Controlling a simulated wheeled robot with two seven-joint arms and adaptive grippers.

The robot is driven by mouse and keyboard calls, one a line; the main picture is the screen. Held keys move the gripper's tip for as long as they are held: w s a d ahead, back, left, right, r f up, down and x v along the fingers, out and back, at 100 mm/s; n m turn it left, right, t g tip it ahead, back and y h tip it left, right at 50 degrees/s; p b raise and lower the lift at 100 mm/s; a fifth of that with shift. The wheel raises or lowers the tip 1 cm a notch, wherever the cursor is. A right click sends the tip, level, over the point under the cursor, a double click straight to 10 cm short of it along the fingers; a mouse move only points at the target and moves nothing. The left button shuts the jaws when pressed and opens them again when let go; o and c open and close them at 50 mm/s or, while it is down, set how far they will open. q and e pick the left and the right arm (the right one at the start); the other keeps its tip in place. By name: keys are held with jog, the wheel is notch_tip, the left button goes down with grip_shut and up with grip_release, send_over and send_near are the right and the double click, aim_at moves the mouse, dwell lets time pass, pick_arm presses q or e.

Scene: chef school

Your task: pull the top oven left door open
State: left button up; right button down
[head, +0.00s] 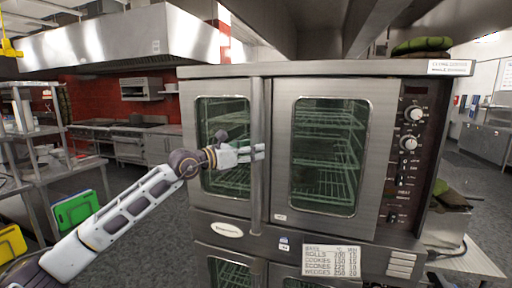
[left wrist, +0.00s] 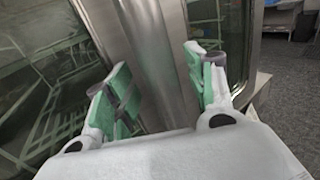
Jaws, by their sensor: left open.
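The top oven (head: 270,225) stands in front of me, and both its upper doors look closed. The top left door (head: 224,100) has a glass window with racks behind it. The vertical bar handle (head: 257,190) runs down between this door and the right door (head: 383,105). My left gripper (head: 259,152) is in front of the handle at mid height. In the left wrist view, its two green-padded fingers (left wrist: 160,95) are apart. The steel handle bar (left wrist: 163,55) shows between them. I cannot tell whether they touch it. My right gripper is not in view.
A control panel with knobs (head: 411,140) is at the oven's right. A lower oven door (head: 232,270) and a price-like chart (head: 331,261) are below. Metal shelving (head: 45,130) with a green board (head: 76,209) stands at left. Grey floor lies between shelving and oven.

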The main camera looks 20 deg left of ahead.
pick_arm(q)
jog(key=shift+p+x, duration=0.3)
jog(key=shift+x, duration=0.85)
grip_shut()
